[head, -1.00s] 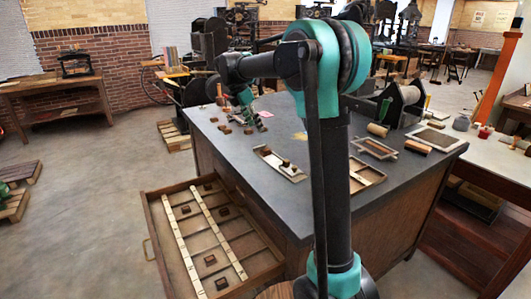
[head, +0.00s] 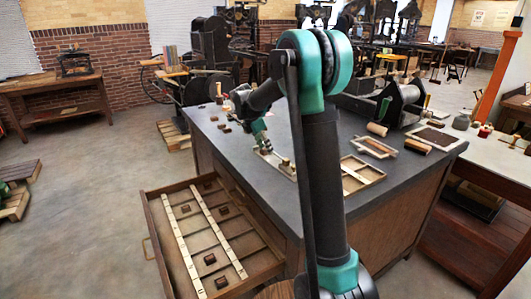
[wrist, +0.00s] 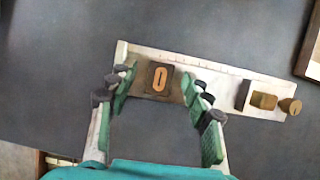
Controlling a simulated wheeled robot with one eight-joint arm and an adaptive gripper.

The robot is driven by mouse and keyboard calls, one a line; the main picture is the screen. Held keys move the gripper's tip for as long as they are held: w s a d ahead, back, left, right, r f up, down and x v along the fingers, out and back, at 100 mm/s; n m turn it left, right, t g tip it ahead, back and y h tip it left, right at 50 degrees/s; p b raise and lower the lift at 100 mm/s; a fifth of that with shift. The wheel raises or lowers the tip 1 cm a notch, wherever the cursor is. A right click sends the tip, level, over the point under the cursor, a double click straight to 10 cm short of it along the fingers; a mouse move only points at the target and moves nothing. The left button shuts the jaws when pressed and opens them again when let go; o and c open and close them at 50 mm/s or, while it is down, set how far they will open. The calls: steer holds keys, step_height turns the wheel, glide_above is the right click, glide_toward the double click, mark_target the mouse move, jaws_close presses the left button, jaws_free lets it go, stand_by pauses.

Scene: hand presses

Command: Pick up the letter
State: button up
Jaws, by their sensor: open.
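A small dark letter block (wrist: 159,78) with a tan "0"-like face sits at the left end of a pale composing stick (wrist: 217,66) with a ruled edge. In the wrist view my gripper (wrist: 158,80) is open, with one green fingertip on each side of this block. I cannot tell whether either fingertip touches it. In the head view my gripper (head: 263,145) is low over the far end of the same stick (head: 287,171), and the block is hidden there. Another dark block and a brass piece (wrist: 263,101) with a knob (wrist: 290,105) are at the stick's right end.
Several dark blocks (head: 224,127) lie on the dark tabletop to the left. An open drawer (head: 152,221) with rails and several blocks juts out below. A wooden frame (head: 372,179), a roller (head: 377,129) and a spool (head: 402,98) are to the right.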

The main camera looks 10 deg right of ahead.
steer(key=shift+f, duration=0.15)
steer(key=c, duration=0.9)
